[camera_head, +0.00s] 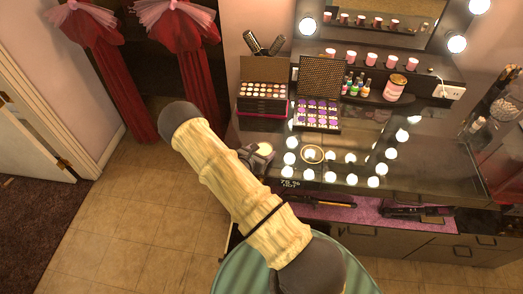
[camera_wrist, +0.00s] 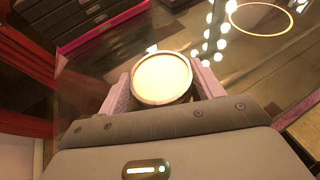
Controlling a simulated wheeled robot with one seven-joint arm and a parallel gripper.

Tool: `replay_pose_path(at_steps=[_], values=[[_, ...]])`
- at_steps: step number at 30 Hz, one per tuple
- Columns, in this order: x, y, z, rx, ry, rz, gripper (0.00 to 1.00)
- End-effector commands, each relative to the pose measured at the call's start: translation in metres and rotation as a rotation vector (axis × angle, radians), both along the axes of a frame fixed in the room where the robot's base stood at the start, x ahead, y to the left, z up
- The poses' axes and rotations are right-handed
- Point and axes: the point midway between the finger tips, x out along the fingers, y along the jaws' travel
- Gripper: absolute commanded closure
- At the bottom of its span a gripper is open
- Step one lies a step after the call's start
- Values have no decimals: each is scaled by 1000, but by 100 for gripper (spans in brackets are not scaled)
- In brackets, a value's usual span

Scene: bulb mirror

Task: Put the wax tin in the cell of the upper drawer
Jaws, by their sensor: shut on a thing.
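The wax tin (camera_wrist: 162,78), round with a cream top and a thin metallic rim, sits between the two pale fingers of my gripper (camera_wrist: 163,86) in the wrist view. The gripper is shut on its sides. In the head view the tin (camera_head: 265,149) shows at my gripper (camera_head: 257,155), over the left part of the dark glossy vanity top. I cannot tell whether the tin touches the top. An open drawer (camera_head: 420,223) with a purple-pink lining shows below the front edge, holding dark styling tools. My arm covers its left part, and its cell is not clearly seen.
A gold-rimmed ring (camera_head: 312,154) lies right of the tin. Behind stand a makeup case (camera_head: 263,100), an open purple palette (camera_head: 317,114), small bottles and a pink jar (camera_head: 395,87). A teal round seat (camera_head: 228,275) stands below my arm. The right-hand vanity top is clear.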

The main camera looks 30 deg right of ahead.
Motion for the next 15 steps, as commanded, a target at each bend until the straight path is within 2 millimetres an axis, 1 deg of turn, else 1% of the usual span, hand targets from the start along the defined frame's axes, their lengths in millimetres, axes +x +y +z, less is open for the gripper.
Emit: replay_pose_path(at_steps=[7, 8, 9, 10, 11, 15], values=[[0, 0, -3, -2, -1, 0, 69], [0, 0, -3, 0, 0, 0, 28], [0, 0, -3, 0, 0, 0, 20], [0, 0, -3, 0, 0, 0, 14], [0, 0, -3, 0, 0, 0, 12], [0, 0, -2, 0, 0, 0, 12]])
